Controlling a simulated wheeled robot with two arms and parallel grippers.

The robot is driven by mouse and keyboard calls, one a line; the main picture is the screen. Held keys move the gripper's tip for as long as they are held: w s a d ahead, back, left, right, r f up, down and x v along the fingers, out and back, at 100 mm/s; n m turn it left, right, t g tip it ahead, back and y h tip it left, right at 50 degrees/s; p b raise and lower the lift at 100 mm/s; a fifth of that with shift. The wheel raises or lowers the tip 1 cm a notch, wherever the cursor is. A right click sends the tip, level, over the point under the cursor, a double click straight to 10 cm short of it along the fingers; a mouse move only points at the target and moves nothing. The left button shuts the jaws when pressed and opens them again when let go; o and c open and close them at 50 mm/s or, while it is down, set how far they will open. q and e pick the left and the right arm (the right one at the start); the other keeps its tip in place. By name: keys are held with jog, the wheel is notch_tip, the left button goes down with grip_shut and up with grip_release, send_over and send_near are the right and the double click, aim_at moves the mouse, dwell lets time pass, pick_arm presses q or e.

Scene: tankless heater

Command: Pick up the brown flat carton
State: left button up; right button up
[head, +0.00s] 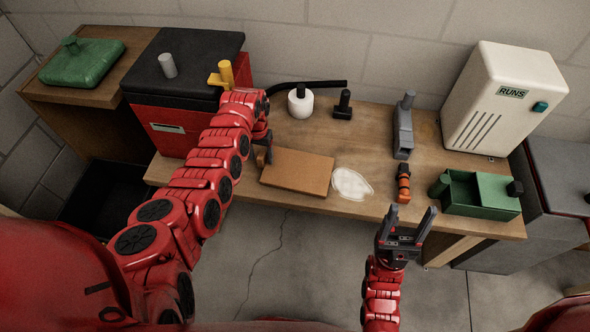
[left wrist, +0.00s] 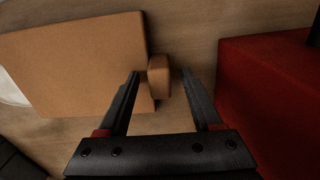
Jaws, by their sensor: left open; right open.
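The brown flat carton (head: 297,171) lies flat on the wooden workbench, left of the middle, near its front edge. In the left wrist view the carton (left wrist: 78,65) fills the upper left, and a small brown block-like piece (left wrist: 159,76) shows at its right edge. My left gripper (head: 265,152) is at the carton's left end. In the left wrist view its open fingers (left wrist: 160,90) stand on either side of the small brown piece, with no clear contact. My right gripper (head: 407,222) is open and empty in front of the bench edge.
A red box with a black top (head: 185,90) stands left of the carton. A white patch (head: 352,184) lies right of it. Behind are a white roll (head: 300,103) and a black piece (head: 343,106). An orange-black tool (head: 403,184) and green tray (head: 482,206) are further right.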

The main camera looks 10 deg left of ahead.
pick_arm(q)
jog(key=shift+c, duration=0.3)
grip_shut()
jog(key=shift+r, duration=0.15)
